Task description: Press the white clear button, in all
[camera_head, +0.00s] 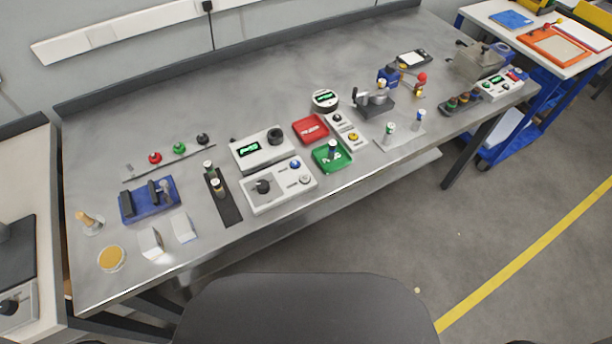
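I cannot make out a button marked clear; labels are too small to read. A small panel (345,131) near the table's middle has a pale button (337,117) at its back end and a yellow one (353,138) nearer the front. Neither of my grippers is in view.
The long grey table (130,95) also holds a display box (262,149), red tray (310,129), green tray (332,154), blue fixture (149,199) and dark holder (222,196). A blue cart (512,140) stands right. The table's back left is clear.

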